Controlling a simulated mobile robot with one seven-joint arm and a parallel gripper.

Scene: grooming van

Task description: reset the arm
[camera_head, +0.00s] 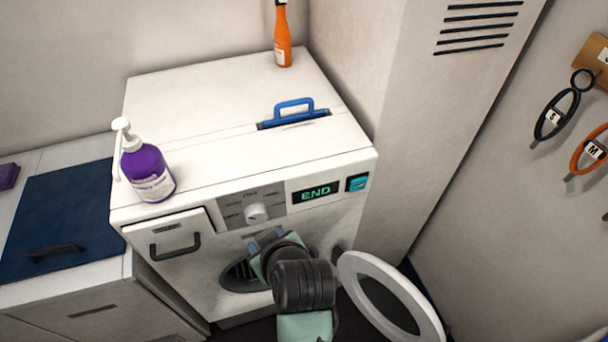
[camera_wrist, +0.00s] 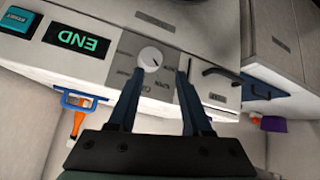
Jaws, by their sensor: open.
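My gripper (camera_wrist: 160,76) is open, with its two dark fingers apart and nothing seen between them. In the head view my gripper (camera_head: 264,238) is in front of the white washing machine (camera_head: 270,176), below its dial (camera_head: 256,213) and close to the dark round drum opening (camera_head: 238,276). My arm hides part of that opening. In the wrist view the dial (camera_wrist: 150,58) shows between and beyond the fingertips. I cannot tell whether the fingers touch the machine's front.
The round white door (camera_head: 424,312) stands open at the lower right. The display (camera_head: 315,194) reads END. A purple pump bottle (camera_head: 147,172), an orange bottle (camera_head: 283,40) and a blue handle (camera_head: 294,105) are on top. A blue-topped cabinet (camera_head: 62,215) stands left.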

